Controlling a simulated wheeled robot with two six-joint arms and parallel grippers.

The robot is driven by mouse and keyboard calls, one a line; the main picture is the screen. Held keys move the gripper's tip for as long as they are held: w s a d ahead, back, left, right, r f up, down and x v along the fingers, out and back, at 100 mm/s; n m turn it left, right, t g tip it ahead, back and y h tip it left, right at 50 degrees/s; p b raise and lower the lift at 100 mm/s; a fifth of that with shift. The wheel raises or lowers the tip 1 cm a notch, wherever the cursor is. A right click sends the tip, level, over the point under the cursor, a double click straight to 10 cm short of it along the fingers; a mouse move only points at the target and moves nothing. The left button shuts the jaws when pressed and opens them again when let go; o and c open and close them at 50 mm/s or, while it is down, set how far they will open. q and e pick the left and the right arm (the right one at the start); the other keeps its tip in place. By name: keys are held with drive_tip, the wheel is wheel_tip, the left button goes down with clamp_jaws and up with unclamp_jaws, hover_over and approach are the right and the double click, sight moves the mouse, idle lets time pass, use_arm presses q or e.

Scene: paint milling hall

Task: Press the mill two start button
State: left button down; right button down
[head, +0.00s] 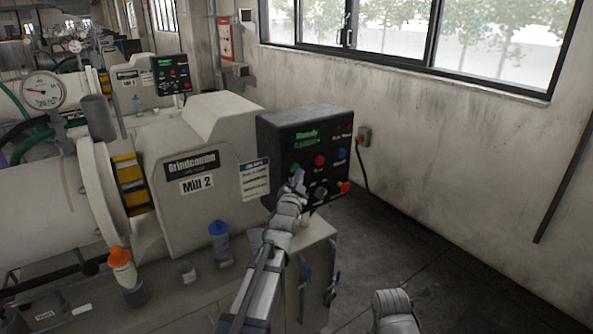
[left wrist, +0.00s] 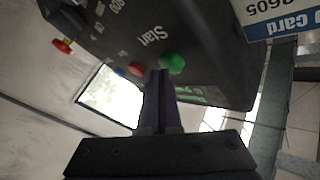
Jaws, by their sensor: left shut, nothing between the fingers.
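The black control box of Mill 2 (head: 272,140) stands at the right end of the mill, its face carrying coloured buttons. In the left wrist view a green button (left wrist: 174,63) sits beside the printed word "Start". My right gripper is out of view.
A red-and-yellow knob (left wrist: 63,45) is on the same face. The Mill 2 housing (head: 215,130) with a white card is left of the box. Bottles, one with a blue cap (head: 219,245), stand below. Mill 1's box (head: 171,75) is farther back. The floor at right is clear.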

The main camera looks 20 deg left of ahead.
use_arm(q)
drive_tip(key=shift+w+a, duration=0.2)
drive_tip(key=shift+a, duration=0.05)
idle(0.4)
drive_tip(key=shift+s+d, duration=0.55)
drive_tip(key=shift+d, duration=0.15)
idle(0.3)
drive_tip(key=shift+s+d, duration=0.8)
drive_tip(key=shift+d, duration=0.2)
drive_tip(key=shift+s+d, duration=0.75)
drive_tip(key=shift+d, duration=0.2)
